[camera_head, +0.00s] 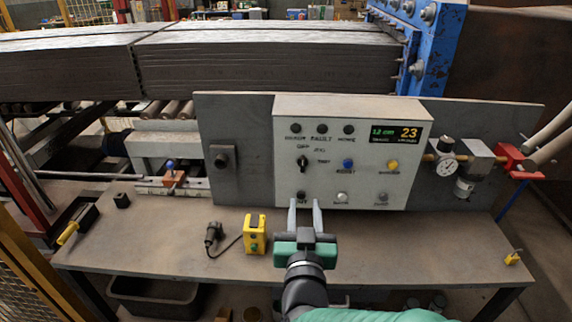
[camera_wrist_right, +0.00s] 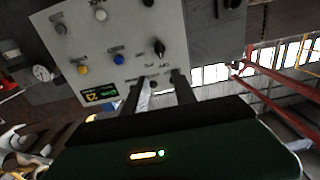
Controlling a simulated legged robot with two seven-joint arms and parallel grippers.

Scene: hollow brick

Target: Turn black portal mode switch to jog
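The black mode switch (camera_head: 303,162) is a small knob on the left side of the grey control panel (camera_head: 376,117). My right gripper (camera_head: 305,203) is below the switch in the head view, in front of the panel's lower edge. Its two fingers are apart, with nothing between them, and point toward the panel. In the wrist view the gripper (camera_wrist_right: 158,80) does not touch the switch. My left gripper is not in view.
The panel also carries a blue button (camera_head: 348,163), a yellow button (camera_head: 392,165) and a lit display (camera_head: 396,134). A yellow box (camera_head: 255,233) and a black plug (camera_head: 213,233) lie on the table (camera_head: 420,240). A pressure gauge (camera_head: 446,166) is at right.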

